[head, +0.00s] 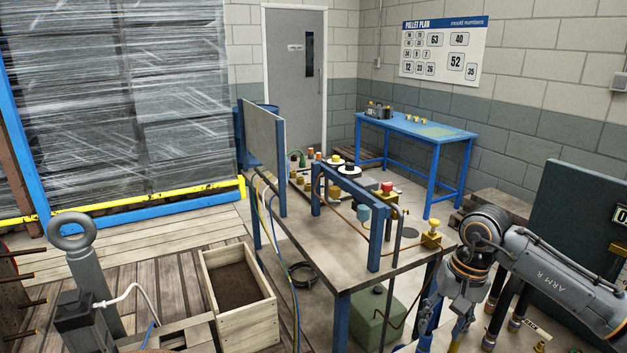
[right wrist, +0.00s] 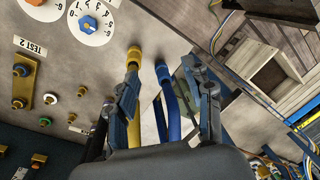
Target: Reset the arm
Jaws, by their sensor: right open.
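My right arm, marked "ARM R" (head: 560,283), reaches in from the right of the head view, bent beside the workbench (head: 345,262). Its gripper hangs low at the bottom edge and is partly cut off there. In the right wrist view my right gripper (right wrist: 163,78) is open, with its two grey fingers apart and nothing clasped. A yellow hose (right wrist: 134,118) and a blue hose (right wrist: 172,108) show between the fingers. I cannot tell how far they are from the fingers. My left gripper is not in view.
A panel (right wrist: 60,80) with dials and several knobs fills the left of the right wrist view. A dark cabinet (head: 585,225) stands by my right arm. A wooden crate (head: 240,308) and an eyebolt post (head: 92,275) stand left of the bench. A blue table (head: 415,128) stands behind.

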